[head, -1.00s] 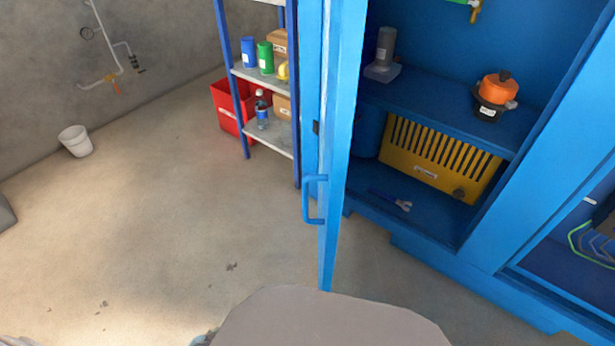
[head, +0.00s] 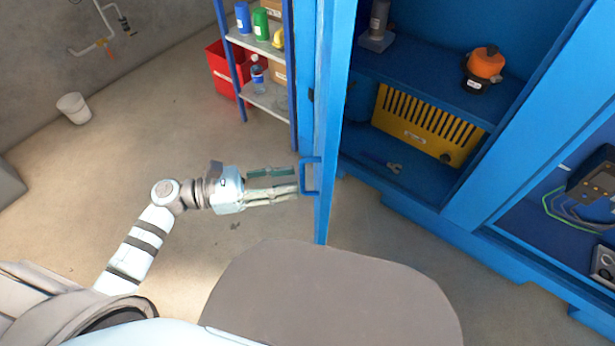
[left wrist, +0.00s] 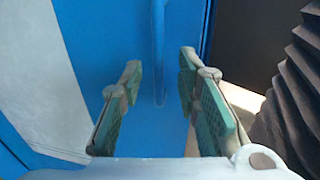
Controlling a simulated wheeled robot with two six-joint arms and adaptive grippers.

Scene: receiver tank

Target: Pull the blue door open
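The blue door (head: 329,130) stands swung open from the blue cabinet, seen nearly edge-on in the head view. Its blue bar handle (head: 311,175) is on the door's left face. My left gripper (head: 297,181) reaches in from the left, with its fingertips close to the handle. In the left wrist view the fingers (left wrist: 160,88) are spread, and the handle (left wrist: 158,50) runs upright between them, a little beyond the tips. Contact with the handle cannot be told. My right gripper is not in view.
The cabinet's shelves hold an orange-and-black item (head: 484,66) and a yellow slotted box (head: 425,125). Behind the door are a shelf rack (head: 263,45) and a red bin (head: 226,72). A white bucket (head: 73,108) stands far left. The floor left of the door is largely clear.

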